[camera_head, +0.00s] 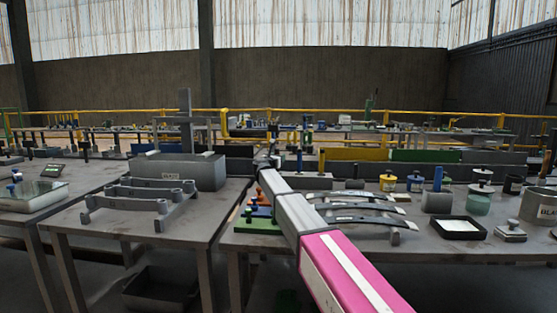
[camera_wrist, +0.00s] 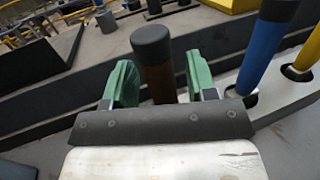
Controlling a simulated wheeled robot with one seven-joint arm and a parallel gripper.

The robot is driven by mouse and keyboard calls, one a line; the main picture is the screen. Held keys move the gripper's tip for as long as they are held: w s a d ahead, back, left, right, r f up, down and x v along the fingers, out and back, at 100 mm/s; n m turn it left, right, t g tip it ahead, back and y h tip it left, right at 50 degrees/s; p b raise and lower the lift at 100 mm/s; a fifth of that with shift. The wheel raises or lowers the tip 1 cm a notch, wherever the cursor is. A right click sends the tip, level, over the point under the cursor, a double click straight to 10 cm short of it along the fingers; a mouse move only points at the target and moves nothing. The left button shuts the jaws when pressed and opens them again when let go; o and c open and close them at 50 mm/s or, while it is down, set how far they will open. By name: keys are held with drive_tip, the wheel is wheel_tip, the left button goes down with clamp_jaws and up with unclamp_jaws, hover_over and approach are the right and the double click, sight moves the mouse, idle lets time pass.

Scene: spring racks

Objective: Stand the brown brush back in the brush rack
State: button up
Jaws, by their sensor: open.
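In the wrist view, the brown brush (camera_wrist: 158,75) with a dark rounded top stands between the two green fingers of my gripper (camera_wrist: 150,82). The fingers are open, one on each side of it, with gaps showing. Its lower end is hidden behind my gripper, so I cannot tell what it stands in. The pale brush rack (camera_wrist: 270,103) is at the right, holding a blue brush (camera_wrist: 262,50) and a yellow brush (camera_wrist: 304,60). In the head view, my gripper (camera_head: 264,156) is small and dark at the end of my arm, left of the blue brush (camera_head: 299,160).
A grey bin (camera_head: 180,172) and several curved grey bars (camera_head: 150,192) are on the left table. Dark leaf springs (camera_head: 360,208) lie right of my arm. A black tray (camera_head: 460,236) and several pots stand further right. A gap separates the two tables.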

drive_tip(key=v, duration=1)
drive_tip(key=shift+s, duration=0.15)
drive_tip(key=shift+s, duration=0.1)
